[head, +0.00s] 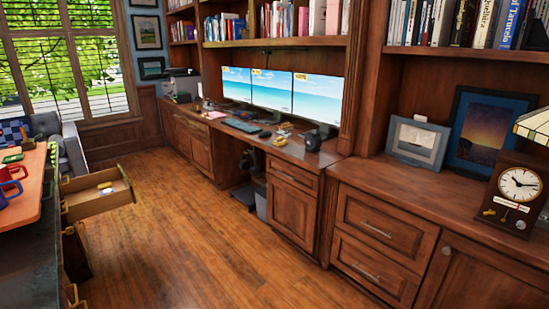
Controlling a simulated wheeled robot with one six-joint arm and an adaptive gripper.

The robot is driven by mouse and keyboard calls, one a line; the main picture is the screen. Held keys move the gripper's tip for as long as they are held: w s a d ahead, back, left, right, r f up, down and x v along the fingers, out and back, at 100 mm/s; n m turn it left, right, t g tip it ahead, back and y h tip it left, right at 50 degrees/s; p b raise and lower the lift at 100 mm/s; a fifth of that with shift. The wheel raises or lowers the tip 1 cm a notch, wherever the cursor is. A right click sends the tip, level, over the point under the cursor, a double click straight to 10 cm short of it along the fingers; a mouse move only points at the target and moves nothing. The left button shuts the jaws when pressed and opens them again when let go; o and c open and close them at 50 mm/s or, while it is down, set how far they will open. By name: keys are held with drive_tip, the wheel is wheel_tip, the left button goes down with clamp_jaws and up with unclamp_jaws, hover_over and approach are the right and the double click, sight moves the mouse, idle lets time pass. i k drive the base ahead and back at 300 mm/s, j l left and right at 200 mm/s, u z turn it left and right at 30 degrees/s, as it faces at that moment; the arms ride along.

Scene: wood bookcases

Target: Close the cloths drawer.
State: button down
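A wooden drawer (100,203) stands pulled out at the left, from under an orange-brown desk top (38,185). Its pale inside holds a small white item (105,186) and something yellowish beside it. I cannot tell whether these are cloths, and no label shows. The drawer's outer end points right over the open floor. My gripper is not in view.
Red and blue mugs (8,180) stand on the desk top. Bare wood floor (185,215) lies between the drawer and the long cabinet run (290,205) at the right. A grey armchair (70,145) is behind the drawer. A bin (261,204) stands under the counter.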

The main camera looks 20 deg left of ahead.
sight(81, 193)
drive_tip(key=i+j+u, duration=0.25)
drive_tip(key=i+u, duration=0.25)
drive_tip(key=i, duration=0.15)
drive_tip(key=i+u, duration=0.45)
drive_tip(key=i, duration=0.2)
drive_tip(key=i+l+u, duration=0.2)
drive_tip(key=i+u, duration=0.3)
drive_tip(key=i, duration=0.15)
drive_tip(key=i+j+u, duration=0.15)
drive_tip(key=i, duration=0.6)
drive_tip(key=i+l+u, duration=0.2)
drive_tip(key=i, duration=0.55)
drive_tip(key=i+u, duration=0.15)
drive_tip(key=i, duration=0.65)
drive_tip(key=i+l+u, duration=0.25)
drive_tip(key=i, duration=0.75)
drive_tip(key=i+j, duration=0.05)
drive_tip(key=j, duration=0.1)
